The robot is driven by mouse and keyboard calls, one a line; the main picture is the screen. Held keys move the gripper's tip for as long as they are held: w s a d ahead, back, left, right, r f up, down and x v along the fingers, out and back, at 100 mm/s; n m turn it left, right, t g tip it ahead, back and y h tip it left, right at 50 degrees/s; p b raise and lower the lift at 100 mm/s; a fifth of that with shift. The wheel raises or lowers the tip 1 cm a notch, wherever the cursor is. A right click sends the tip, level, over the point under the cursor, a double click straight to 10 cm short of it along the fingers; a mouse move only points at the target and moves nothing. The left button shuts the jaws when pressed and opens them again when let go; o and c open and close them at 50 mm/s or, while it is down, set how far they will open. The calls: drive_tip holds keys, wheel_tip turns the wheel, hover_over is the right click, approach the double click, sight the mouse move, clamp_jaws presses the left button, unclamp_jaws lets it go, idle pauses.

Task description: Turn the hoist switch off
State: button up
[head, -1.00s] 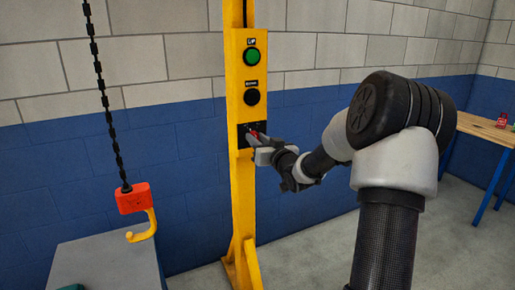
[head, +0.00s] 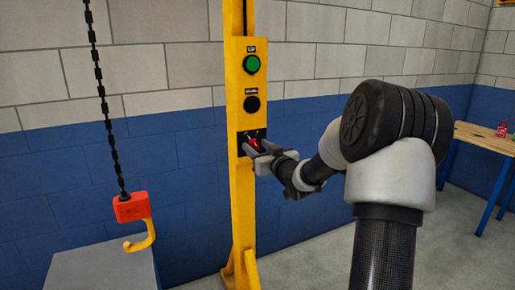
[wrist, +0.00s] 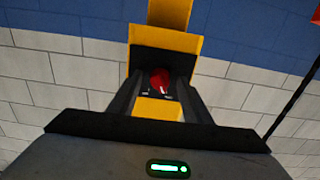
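The hoist switch is a red lever (head: 254,144) on a black plate, low on the yellow post's control column in the head view. In the wrist view the red lever (wrist: 160,78) sits between the fingertips, in front of the black plate. My gripper (head: 256,153) is at the switch, reaching in from the right. In the wrist view my gripper (wrist: 160,88) is open, with a finger on each side of the lever and small gaps showing. Which way the lever is set is too small to tell.
Above the switch on the yellow post (head: 236,205) are a green button (head: 252,64) and a black button (head: 252,104). An orange hook block (head: 131,207) hangs on a chain at left, over a grey box (head: 100,268). A wooden table (head: 485,138) stands at far right.

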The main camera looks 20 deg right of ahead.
drive_tip(key=s+p, duration=0.1)
drive_tip(key=s, duration=1.6)
drive_tip(key=shift+s+d+p, duration=0.25)
drive_tip(key=shift+d+p, duration=0.05)
drive_tip(key=shift+p, duration=0.05)
